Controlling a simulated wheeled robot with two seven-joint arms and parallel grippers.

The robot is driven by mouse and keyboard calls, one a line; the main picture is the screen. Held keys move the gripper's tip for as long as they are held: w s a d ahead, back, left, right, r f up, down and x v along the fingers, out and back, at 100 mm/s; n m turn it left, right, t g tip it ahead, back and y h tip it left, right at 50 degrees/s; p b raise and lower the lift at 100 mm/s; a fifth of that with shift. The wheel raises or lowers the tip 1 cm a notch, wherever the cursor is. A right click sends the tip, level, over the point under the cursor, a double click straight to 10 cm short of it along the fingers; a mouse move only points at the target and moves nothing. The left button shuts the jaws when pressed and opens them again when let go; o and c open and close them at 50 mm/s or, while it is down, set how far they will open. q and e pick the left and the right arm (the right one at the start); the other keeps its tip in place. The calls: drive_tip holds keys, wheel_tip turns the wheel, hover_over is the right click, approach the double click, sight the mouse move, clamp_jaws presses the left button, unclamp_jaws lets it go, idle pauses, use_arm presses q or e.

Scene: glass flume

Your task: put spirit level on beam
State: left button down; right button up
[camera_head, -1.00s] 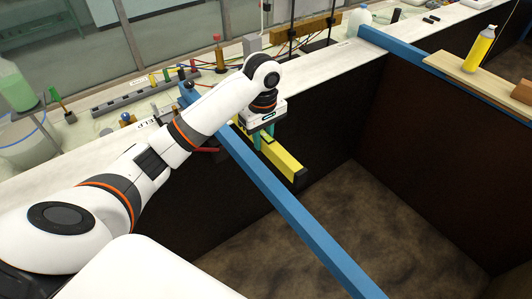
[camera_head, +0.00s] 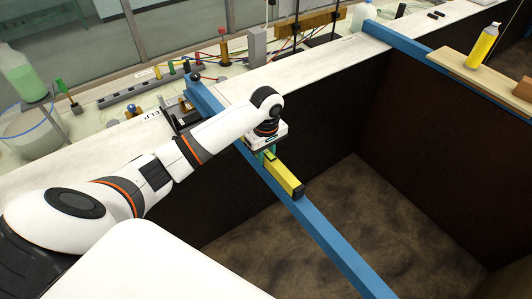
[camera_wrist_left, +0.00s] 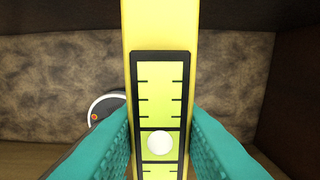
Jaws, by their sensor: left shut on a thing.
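The yellow spirit level (camera_head: 286,177) with black end caps is held in my left gripper (camera_head: 267,156). It lies lengthwise along the blue beam (camera_head: 335,243) in the head view and covers part of it. I cannot tell whether it touches the beam or is just above it. In the left wrist view the level (camera_wrist_left: 160,30) runs upright through the middle, with its green vial window and pale bubble showing. The teal fingers of the left gripper (camera_wrist_left: 160,150) are closed on its two sides. The beam does not show there. My right gripper is not in view.
The beam spans a deep, dark-walled pit (camera_head: 300,235) from the white ledge (camera_head: 325,62). A second blue beam (camera_head: 395,40) crosses at the upper right. A plank (camera_head: 455,68) there carries a yellow bottle (camera_head: 482,46). Bench equipment lines the back.

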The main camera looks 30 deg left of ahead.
sight(266, 151)
use_arm(q)
drive_tip(key=c, duration=1.3)
unclamp_jaws()
drive_tip(key=shift+o, duration=0.9)
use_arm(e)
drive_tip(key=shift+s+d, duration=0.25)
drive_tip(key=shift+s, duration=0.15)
use_arm(q)
wheel_tip(266, 151, up, 6)
drive_tip(key=shift+w+r+b, duration=0.1)
drive_tip(key=shift+r+b, duration=0.15)
drive_tip(key=shift+b, duration=0.75)
wheel_tip(266, 151, up, 6)
drive_tip(key=shift+f+p, duration=0.15)
drive_tip(key=shift+p, duration=0.35)
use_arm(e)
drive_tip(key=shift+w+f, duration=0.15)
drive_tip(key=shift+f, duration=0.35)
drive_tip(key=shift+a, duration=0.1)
use_arm(q)
drive_tip(key=shift+s+f, duration=0.1)
drive_tip(key=shift+s, duration=0.1)
